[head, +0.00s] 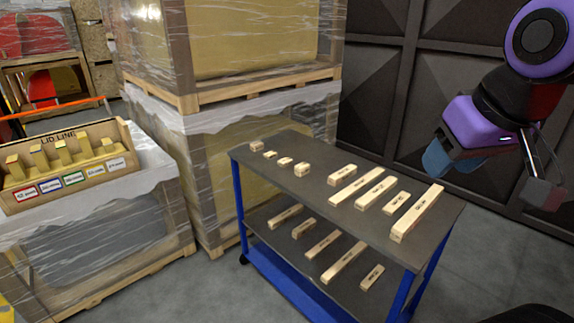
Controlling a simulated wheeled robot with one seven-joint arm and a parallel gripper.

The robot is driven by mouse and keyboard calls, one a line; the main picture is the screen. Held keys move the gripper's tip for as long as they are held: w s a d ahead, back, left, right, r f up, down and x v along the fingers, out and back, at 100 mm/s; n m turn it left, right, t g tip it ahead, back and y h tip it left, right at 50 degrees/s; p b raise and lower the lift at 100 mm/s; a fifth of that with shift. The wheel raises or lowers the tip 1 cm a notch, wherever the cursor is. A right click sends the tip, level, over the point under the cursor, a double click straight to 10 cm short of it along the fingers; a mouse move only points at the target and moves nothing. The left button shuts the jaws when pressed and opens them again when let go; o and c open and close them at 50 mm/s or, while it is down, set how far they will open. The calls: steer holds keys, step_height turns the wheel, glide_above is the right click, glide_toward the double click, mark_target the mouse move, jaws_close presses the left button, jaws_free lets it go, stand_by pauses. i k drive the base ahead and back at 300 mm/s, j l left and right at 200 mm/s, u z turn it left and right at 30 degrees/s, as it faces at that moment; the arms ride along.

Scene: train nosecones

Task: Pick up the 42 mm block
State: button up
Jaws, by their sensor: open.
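Several pale wooden blocks lie on the top of a dark-topped cart (318,192). Small blocks sit toward its far left, including one block (256,145) and another (302,169). My gripper (543,190) is at the upper right, above and right of the cart, open and away from every block. Its fingers are only partly clear.
More blocks (322,244) lie on the cart's lower shelf. A wooden "LID LINE" rack (98,140) with upright pieces and coloured labels stands on a wrapped pallet (110,250) at left. Tall wrapped crates (250,40) stand behind the cart. Grey floor is open at front right.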

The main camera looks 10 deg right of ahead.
mark_target(303, 169)
steer(key=i+j+z, duration=0.1)
steer(key=i+j, duration=0.15)
steer(key=i+j+z, duration=0.1)
steer(key=j, duration=0.3)
steer(key=i+j+z, duration=0.1)
steer(key=i+j, duration=0.25)
steer(key=i+j+z, duration=0.1)
steer(key=j, duration=0.25)
steer(key=i+j+z, duration=0.1)
steer(key=i+j, duration=0.2)
steer(key=j, duration=0.1)
